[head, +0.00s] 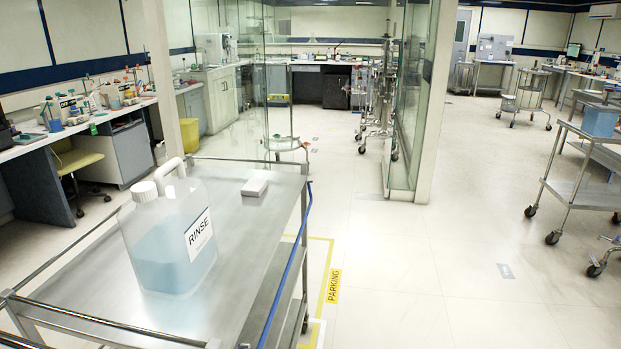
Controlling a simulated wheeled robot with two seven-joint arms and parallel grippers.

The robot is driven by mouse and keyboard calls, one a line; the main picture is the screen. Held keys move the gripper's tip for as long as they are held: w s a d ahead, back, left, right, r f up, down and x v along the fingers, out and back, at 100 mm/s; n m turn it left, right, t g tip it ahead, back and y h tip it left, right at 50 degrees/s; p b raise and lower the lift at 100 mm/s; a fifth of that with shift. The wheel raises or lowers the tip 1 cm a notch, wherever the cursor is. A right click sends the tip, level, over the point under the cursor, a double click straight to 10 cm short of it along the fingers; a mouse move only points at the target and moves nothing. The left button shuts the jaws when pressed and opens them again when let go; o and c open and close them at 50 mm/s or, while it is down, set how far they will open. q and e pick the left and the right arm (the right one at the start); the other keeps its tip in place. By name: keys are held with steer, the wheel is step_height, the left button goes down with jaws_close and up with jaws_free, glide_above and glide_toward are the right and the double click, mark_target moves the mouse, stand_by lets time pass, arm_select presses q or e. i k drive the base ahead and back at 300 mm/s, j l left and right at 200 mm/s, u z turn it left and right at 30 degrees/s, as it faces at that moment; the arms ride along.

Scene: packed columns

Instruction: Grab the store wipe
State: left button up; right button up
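A small white box-shaped item (255,186) lies on the far part of a steel cart top (232,240). It may be the store wipe, but I see no readable label on it. Nothing touches it, and the space around it on the cart top is bare. Neither of my grippers shows in the head view.
A translucent jug (165,240) labelled RINSE, with blue liquid, stands on the cart's near part, left of the white item. Rails (290,270) edge the cart. Yellow PARKING floor marking (334,286) lies beside it. Open floor (430,260) spreads right, before other carts (580,190).

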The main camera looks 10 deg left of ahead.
mark_target(254, 188)
steer(key=i+l+z, duration=0.25)
steer(key=i, duration=0.25)
steer(key=i+z, duration=0.3)
steer(key=i, duration=0.2)
steer(key=i+l+u, duration=0.1)
steer(key=i+u, duration=0.35)
steer(key=i+l+u, duration=1.4)
steer(key=k+j, duration=0.05)
steer(key=k, duration=0.05)
